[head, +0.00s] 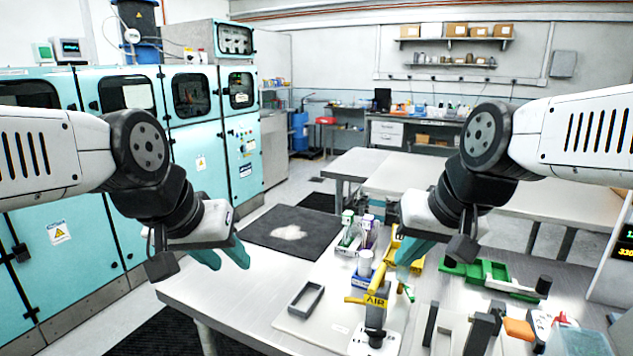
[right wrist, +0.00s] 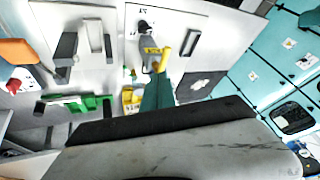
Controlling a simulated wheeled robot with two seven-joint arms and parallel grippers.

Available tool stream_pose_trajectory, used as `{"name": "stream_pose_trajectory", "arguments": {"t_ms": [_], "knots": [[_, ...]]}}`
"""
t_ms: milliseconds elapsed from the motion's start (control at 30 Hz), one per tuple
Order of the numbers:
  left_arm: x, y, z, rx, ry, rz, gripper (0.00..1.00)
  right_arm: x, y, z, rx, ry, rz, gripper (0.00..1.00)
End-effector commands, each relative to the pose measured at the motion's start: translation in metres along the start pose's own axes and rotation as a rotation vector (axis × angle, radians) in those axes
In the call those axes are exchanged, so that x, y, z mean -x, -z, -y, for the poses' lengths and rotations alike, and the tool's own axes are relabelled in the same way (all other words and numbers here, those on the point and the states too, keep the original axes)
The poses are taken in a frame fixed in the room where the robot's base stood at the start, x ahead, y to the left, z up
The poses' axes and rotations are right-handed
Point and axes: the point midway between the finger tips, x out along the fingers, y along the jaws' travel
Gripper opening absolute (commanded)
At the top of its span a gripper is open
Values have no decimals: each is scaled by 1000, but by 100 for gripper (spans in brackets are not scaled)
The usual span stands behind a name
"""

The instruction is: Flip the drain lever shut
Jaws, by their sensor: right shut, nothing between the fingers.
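A dark valve (head: 375,322) stands on a light plate on the table, with a yellow tag reading AIR (head: 376,301). A yellow lever (head: 379,277) rises beside the tag; it also shows in the right wrist view (right wrist: 165,60). No drain label is readable, so I cannot be sure this is the drain lever. My right gripper (head: 402,260) is shut and empty, its teal fingers just above and right of the yellow lever. In the right wrist view the fingertips (right wrist: 160,76) appear close to the lever; contact cannot be told. My left gripper (head: 226,260) is open and empty, left over the table edge.
A grey open frame (head: 306,299) lies left of the valve. Green trays (head: 488,272), an orange block (head: 517,328) and dark upright blocks (head: 480,333) are to the right. A black mat (head: 262,238) lies at the back left.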

Motion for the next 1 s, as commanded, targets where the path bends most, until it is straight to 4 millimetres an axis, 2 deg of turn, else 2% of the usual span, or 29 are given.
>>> {"name": "stream_pose_trajectory", "arguments": {"t_ms": [67,233,267,467,700,900,1000], "knots": [[0,0,0,0,0,0,36,3,-7,3,64,-2,-27,0],[0,0,0,0,0,0,36,2,-8,3,116,-3,-26,31],[0,0,0,0,0,0,36,1,-5,2,115,-2,-16,33],[0,0,0,0,0,0,36,-26,28,-19,97,8,116,33],[0,0,0,0,0,0,36,-82,66,-64,78,-2,303,33],[0,0,0,0,0,0,36,-130,80,-105,73,-26,437,33],[0,0,0,0,0,0,36,-146,82,-120,75,-37,478,33]]}}
